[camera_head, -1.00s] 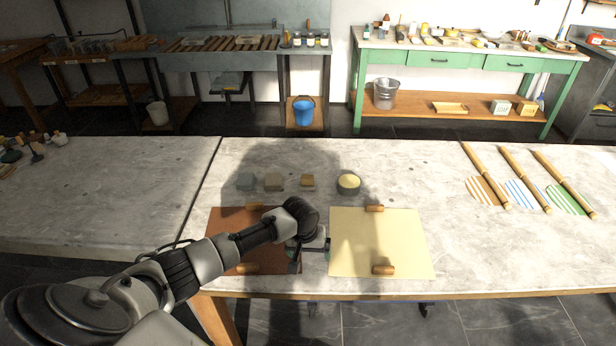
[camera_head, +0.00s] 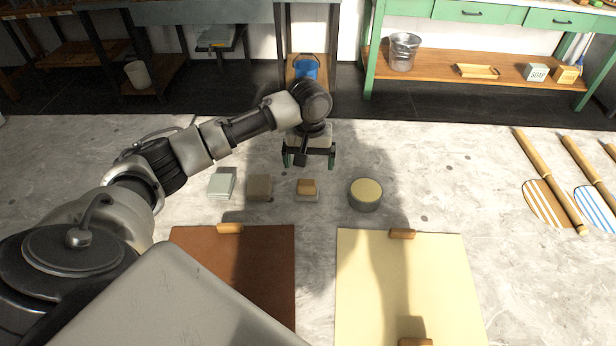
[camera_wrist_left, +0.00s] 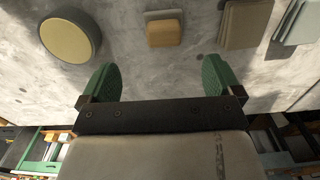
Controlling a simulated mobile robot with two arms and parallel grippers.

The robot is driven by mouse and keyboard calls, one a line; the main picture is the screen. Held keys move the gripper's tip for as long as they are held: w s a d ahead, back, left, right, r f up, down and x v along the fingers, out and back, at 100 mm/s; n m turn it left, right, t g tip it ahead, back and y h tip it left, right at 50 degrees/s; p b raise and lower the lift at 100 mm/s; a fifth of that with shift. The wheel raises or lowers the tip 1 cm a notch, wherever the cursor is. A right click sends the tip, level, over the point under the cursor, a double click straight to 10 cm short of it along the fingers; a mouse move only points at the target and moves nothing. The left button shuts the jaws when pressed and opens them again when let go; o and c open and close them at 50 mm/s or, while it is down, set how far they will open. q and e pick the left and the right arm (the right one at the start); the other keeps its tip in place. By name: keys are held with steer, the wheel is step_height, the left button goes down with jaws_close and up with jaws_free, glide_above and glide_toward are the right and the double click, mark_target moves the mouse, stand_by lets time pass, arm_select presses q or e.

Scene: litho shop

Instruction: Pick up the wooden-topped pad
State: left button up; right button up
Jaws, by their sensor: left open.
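The wooden-topped pad (camera_head: 307,188) is a small block with a tan wooden top on a paler base. It sits on the stone-topped table in a row with other pads. In the left wrist view the pad (camera_wrist_left: 164,32) is ahead of the fingers, roughly centred between them and apart from them. My left gripper (camera_head: 309,163) is open and empty, with its fingers pointing down, just beyond the pad. Its green fingers also show in the left wrist view (camera_wrist_left: 160,77). My right gripper is not in view.
A brown pad (camera_head: 259,187) and a grey-green pad (camera_head: 222,184) lie left of it. A round tin with a yellow top (camera_head: 366,194) stands to its right. A brown sheet (camera_head: 235,280) and a cream sheet (camera_head: 410,285) lie nearer, with wooden rods (camera_head: 550,180) at right.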

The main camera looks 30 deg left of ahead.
mark_target(307, 183)
arm_select(q)
steer(key=f, duration=0.4)
steer(key=shift+s+f, duration=0.25)
steer(key=shift+f, duration=0.65)
step_height(307, 183, down, 4)
steer(key=shift+s+a+r, duration=0.1)
steer(key=shift+s+r, duration=0.05)
steer(key=shift+f, duration=0.45)
steer(key=c, duration=1)
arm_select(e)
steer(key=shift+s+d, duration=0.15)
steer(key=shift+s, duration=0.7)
arm_select(q)
steer(key=shift+r, duration=0.15)
